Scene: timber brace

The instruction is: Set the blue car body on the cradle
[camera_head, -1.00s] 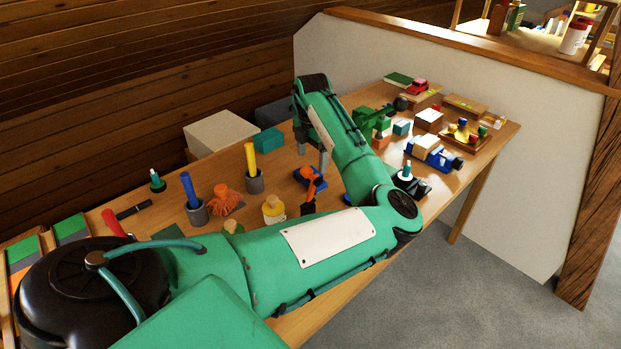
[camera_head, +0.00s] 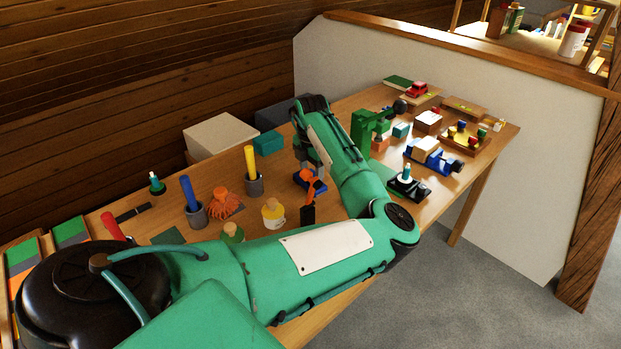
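A small blue piece (camera_head: 318,187), which may be the blue car body, lies on the table near the middle, partly hidden by an orange tool with a black handle. My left arm comes in from the lower left and bends back over the table. My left gripper (camera_head: 314,166) points down just above or beside the blue piece. Its grey fingers are small and partly hidden by the forearm, so I cannot tell whether they touch it. I cannot pick out the cradle with certainty. My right gripper is not in view.
A cup with a yellow stick (camera_head: 252,165), a blue-stick cup (camera_head: 193,200) and an orange brush-like thing (camera_head: 222,202) stand left of the gripper. A green machine (camera_head: 366,129), a blue vise (camera_head: 433,156) and a red toy car (camera_head: 417,90) are to the right. A pale box (camera_head: 219,136) stands behind.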

